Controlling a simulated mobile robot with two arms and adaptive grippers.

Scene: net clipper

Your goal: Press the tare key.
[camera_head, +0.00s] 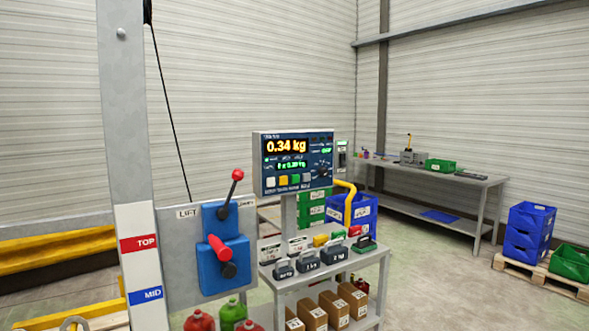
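The scale display panel (327,142) faces me on a grey post in the middle of the view. Its upper line reads 0.34 kg, and a smaller green line below seems to read 8 x 0.20 kg. A row of small coloured keys (289,181) runs along its lower edge: whitish, yellow and green ones. The labels are too small to read, so I cannot tell which is the tare key. Neither of my grippers is in view, and nothing touches the panel.
A lift control box with a red-knobbed lever (229,195) stands left of the panel beside a grey column (125,100). A cart (376,262) under the panel carries weights and cardboard boxes. A workbench (470,180) and blue crates (530,230) stand at right; floor between is clear.

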